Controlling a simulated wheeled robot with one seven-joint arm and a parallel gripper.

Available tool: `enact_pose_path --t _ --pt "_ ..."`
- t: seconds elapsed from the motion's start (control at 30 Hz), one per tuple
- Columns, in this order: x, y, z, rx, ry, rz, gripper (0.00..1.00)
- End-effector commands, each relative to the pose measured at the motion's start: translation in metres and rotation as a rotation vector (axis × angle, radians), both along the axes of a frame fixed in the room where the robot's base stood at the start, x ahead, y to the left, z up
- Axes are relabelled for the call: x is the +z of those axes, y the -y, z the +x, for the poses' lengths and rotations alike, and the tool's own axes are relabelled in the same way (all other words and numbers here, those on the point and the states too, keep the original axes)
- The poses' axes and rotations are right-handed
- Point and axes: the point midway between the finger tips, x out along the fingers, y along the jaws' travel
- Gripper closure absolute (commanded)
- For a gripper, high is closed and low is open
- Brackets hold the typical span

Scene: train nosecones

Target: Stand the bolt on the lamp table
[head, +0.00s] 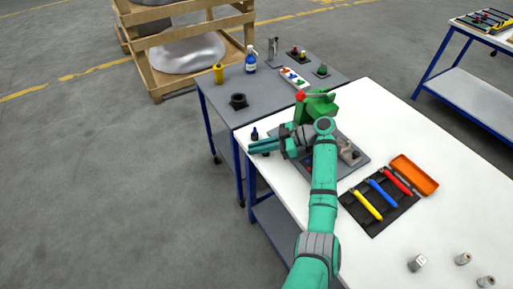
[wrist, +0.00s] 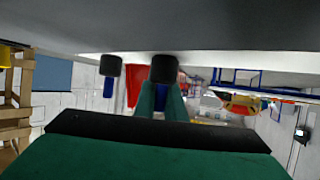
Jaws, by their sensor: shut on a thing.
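My gripper (head: 264,147) reaches left, low over the left edge of the white table (head: 385,115). In the wrist view its two green fingers (wrist: 162,100) are shut on a blue piece with a black end, seemingly the bolt (wrist: 163,70). The black end is at or very near the pale grey surface; I cannot tell if it touches. In the head view the fingers mostly hide the bolt. A similar blue and black piece (head: 254,134) stands beside it and also shows in the wrist view (wrist: 110,72). No lamp is clear to me.
A grey table (head: 218,92) adjoins behind, with a black nut-like part (head: 238,101), yellow cup (head: 218,73) and blue bottle (head: 251,64). A green machine (head: 318,107) stands near my wrist. A tool tray (head: 378,222) and orange case (head: 414,174) lie right. The grey table's front left is clear.

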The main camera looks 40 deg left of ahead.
Motion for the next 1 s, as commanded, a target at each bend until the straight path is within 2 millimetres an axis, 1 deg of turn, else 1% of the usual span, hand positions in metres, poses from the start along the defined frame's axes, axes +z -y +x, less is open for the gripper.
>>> enact_pose_path --t 0.07,0.1,0.17,0.47,0.57,0.67,0.77,1.0 --pt "-0.001 0.000 0.000 0.000 0.000 0.000 1.00" --pt "-0.001 0.000 0.000 0.000 0.000 0.000 0.85" --pt "-0.001 0.000 0.000 0.000 0.000 0.000 0.71" --pt "0.000 0.000 0.000 0.001 0.000 0.000 0.71" --pt "0.002 0.003 0.003 -0.001 0.000 0.000 0.71" --pt "0.007 0.012 0.009 -0.001 0.000 0.000 0.71" --pt "0.015 0.025 0.018 -0.001 0.001 0.001 0.71" --pt "0.035 0.062 0.042 -0.001 0.000 0.000 0.71"
